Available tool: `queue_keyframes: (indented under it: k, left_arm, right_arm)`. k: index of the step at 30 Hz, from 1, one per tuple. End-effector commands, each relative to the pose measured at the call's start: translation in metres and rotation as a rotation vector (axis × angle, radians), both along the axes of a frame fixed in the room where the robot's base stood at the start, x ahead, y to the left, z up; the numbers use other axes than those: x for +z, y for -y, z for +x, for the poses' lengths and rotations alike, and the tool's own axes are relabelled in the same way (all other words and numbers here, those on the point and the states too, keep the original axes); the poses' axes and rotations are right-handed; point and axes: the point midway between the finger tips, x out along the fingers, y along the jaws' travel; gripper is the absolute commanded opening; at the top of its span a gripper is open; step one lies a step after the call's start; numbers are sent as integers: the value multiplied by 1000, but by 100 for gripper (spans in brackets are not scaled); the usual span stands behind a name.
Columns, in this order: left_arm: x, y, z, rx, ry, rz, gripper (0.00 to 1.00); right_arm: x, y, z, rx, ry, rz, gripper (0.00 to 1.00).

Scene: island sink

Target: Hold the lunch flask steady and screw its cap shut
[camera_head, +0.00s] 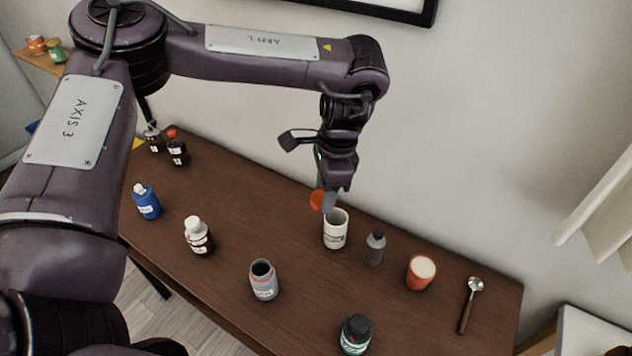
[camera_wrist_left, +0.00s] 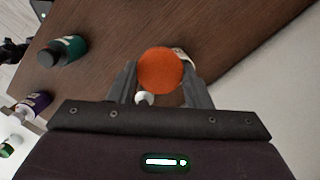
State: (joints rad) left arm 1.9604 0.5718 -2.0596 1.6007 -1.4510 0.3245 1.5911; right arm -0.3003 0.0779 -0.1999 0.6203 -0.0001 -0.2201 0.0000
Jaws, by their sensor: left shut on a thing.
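An orange round cap (camera_head: 317,200) is held between the fingertips of my left gripper (camera_head: 328,203). In the left wrist view the cap (camera_wrist_left: 160,68) shows its round face between the two fingers (camera_wrist_left: 160,82). The gripper is shut on it, just above and at the back left of a white open cup (camera_head: 335,232). Whether the two touch is unclear. A grey wide-mouthed flask (camera_head: 264,284) stands upright and open on the table, left of and in front of the cup, with no gripper on it. My right gripper is not in view.
The brown table (camera_head: 230,290) also bears a blue bottle (camera_head: 147,203), a white-capped bottle (camera_head: 198,236), a grey bottle (camera_head: 374,248), a red container (camera_head: 420,272), a dark-capped bottle (camera_head: 355,335) and a spoon (camera_head: 469,302). A wall (camera_head: 480,120) stands close behind.

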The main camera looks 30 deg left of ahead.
Motion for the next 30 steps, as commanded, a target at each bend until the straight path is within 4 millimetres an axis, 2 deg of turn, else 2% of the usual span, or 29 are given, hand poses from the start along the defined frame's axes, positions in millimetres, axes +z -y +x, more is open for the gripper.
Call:
queue_keyframes:
  k: [3,6,12,17,24,28,30]
  left_arm:
    - [3,9,-8,302,-1,-3,24]
    - [5,14,-14,529,-2,-2,24]
    - [8,20,-21,830,0,-2,24]
    - [9,21,-23,918,1,0,24]
    - [9,21,-23,925,2,0,24]
    - [9,21,-23,924,2,0,24]
    - [9,21,-23,924,2,0,24]
  right_arm:
    - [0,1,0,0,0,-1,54]
    - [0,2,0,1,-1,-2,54]
    - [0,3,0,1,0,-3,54]
    - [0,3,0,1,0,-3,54]
    - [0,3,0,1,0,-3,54]
    - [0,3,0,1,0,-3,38]
    - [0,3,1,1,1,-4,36]
